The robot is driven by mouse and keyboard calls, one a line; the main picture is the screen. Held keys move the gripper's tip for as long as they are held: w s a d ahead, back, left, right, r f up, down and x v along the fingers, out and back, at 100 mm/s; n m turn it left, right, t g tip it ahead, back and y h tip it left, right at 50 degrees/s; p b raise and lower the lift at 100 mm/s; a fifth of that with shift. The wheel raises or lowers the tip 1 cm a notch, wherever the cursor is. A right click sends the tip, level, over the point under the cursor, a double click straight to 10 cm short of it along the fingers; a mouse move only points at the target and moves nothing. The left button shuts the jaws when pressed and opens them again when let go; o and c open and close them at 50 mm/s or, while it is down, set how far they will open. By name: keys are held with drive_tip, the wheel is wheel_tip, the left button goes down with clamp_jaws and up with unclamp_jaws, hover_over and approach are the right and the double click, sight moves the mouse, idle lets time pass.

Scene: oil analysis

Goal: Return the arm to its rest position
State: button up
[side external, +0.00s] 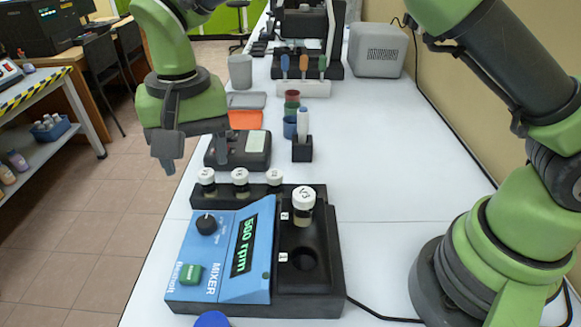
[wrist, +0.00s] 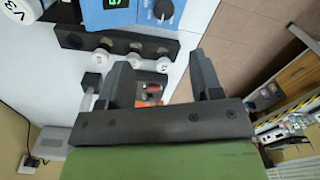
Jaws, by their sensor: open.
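My gripper (side external: 192,155) is open and empty, raised at the left edge of the white table in the side external view, beyond the mixer and left of the vial rack. In the wrist view, its two dark fingers (wrist: 163,85) stand apart with nothing held between them. The blue mixer (side external: 222,250) shows 500 rpm. A white-capped vial (side external: 304,198) stands upright in the mixer's rear hole, and the front hole (side external: 304,260) is empty. Several capped vials (side external: 240,178) stand in a black rack behind the mixer.
A dark device with a pale screen (side external: 255,142) lies near my gripper. A grey box (side external: 378,50) stands at the wall.

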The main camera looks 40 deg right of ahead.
drive_tip(key=s+d+r+t+y, duration=0.1)
drive_tip(key=s+d+r+t, duration=0.15)
drive_tip(key=d+r, duration=0.4)
drive_tip(key=s+d+r+t+y, duration=0.1)
drive_tip(key=s+d+r, duration=0.35)
drive_tip(key=r, duration=0.25)
drive_tip(key=s+d+t, duration=0.1)
drive_tip(key=s+d, duration=0.2)
drive_tip(key=s, duration=0.4)
drive_tip(key=s+d+t, duration=0.2)
drive_tip(key=s+d, duration=0.2)
drive_tip(key=s, duration=0.3)
drive_tip(key=shift+d, duration=0.3)
drive_tip(key=shift+t, duration=0.25)
drive_tip(key=shift+c, duration=0.3)
